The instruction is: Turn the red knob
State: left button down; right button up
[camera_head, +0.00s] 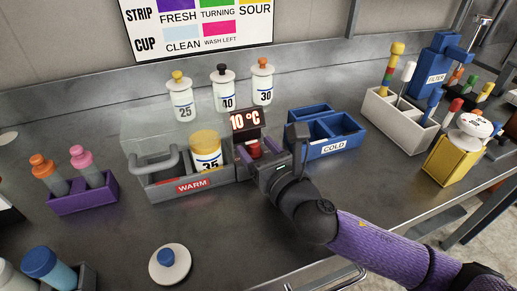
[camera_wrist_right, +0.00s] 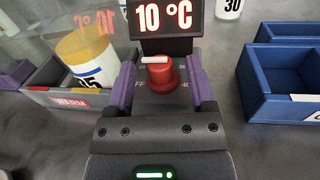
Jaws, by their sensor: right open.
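The red knob (camera_wrist_right: 160,74) stands on a dark grey control block below a display reading 10 °C (camera_wrist_right: 164,17), and carries a white pointer mark. In the head view the knob (camera_head: 254,146) shows partly behind my right gripper (camera_head: 245,157). In the right wrist view my right gripper (camera_wrist_right: 160,92) is open, with one purple finger on each side of the knob. Gaps show between the fingers and the knob, so they do not appear to touch it. Some panel lettering is hidden by the fingers and knob. My left gripper is not in view.
The blue COLD bin (camera_head: 334,147) stands right of my gripper. White bottles (camera_head: 223,88) stand behind. A blue-knobbed lid (camera_head: 169,262) lies in front.

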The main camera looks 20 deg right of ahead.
jog(key=c, duration=0.7)
grip_shut()
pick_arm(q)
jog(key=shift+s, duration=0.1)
